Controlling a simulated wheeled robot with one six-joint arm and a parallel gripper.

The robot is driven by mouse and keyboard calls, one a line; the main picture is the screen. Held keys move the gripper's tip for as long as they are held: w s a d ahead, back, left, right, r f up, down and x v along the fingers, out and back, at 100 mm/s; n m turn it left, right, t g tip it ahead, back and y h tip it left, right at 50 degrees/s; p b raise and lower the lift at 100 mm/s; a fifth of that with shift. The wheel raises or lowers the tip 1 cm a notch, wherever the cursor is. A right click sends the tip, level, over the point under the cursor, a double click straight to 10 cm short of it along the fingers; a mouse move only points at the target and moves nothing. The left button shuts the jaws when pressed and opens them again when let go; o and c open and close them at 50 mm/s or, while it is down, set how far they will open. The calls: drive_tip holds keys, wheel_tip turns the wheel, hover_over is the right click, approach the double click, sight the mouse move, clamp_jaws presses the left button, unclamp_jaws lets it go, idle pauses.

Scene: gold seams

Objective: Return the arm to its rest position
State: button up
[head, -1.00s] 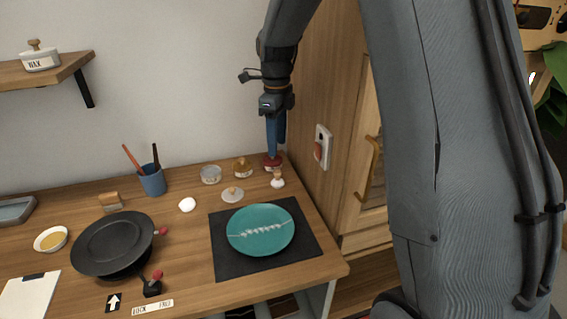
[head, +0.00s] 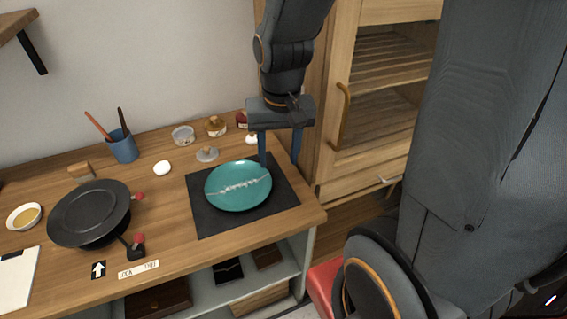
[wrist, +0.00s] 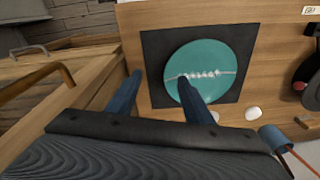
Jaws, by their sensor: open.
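My gripper (head: 279,150) is open and empty, its two blue fingers pointing down above the right back part of the bench. In the head view its left finger overlaps the rim of the teal plate (head: 238,187); I cannot tell the exact height between them. The plate has a pale beaded seam across it and lies on a dark square mat (head: 210,225). In the wrist view the gripper's fingers (wrist: 163,95) show at the near side of the plate (wrist: 215,57), one over its edge and one over the bench beside the mat.
A wooden cabinet (head: 400,110) with a bar handle (head: 342,112) stands close to the right of my gripper. Several small jars, including a clear one (head: 183,135), stand along the wall. A blue cup (head: 123,147) with sticks and a black turntable (head: 88,212) are farther left.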

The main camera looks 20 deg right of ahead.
drive_tip(key=shift+s+f+n, duration=0.15)
drive_tip(key=shift+s+n, duration=0.5)
drive_tip(key=shift+s, duration=0.1)
drive_tip(key=shift+s+f+n, duration=0.15)
drive_tip(key=shift+s+n, duration=0.5)
drive_tip(key=shift+s, duration=0.05)
